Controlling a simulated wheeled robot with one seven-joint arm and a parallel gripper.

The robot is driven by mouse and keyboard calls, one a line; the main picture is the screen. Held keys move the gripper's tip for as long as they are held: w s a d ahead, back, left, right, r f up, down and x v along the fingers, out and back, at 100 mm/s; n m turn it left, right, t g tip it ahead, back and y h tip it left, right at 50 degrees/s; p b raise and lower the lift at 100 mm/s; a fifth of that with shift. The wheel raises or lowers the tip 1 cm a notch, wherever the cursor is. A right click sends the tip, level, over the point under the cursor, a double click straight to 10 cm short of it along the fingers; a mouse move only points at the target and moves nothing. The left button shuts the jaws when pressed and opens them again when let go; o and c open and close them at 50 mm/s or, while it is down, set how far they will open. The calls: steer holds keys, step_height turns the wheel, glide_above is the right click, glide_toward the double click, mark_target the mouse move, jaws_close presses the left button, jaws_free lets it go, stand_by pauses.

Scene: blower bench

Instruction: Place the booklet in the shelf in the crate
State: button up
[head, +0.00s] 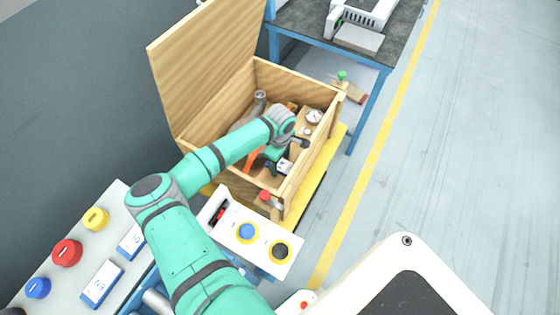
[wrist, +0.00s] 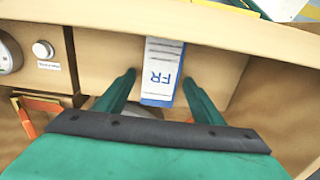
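The booklet, white and blue with "FR" printed on it, shows in the wrist view (wrist: 162,85) between my fingers, and in the head view (head: 285,167) inside the crate. It lies against a pale wooden surface near the crate's side wall. My gripper (wrist: 160,92) is open, one finger on each side of the booklet; small gaps seem to show. In the head view my gripper (head: 281,160) is down inside the open wooden crate (head: 333,98). I cannot clearly tell the shelf's edges.
A gauge (head: 314,117) and a knob (wrist: 42,49) sit on the wooden panel beside the booklet. The raised lid (head: 205,65) stands at the crate's left. A control box (head: 250,232) is close in front. Other booklets (head: 102,284) lie on the left bench.

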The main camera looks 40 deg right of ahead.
mark_target(280, 164)
step_height(280, 164, up, 12)
steer(key=shift+r, duration=0.15)
stand_by(0.5)
stand_by(0.4)
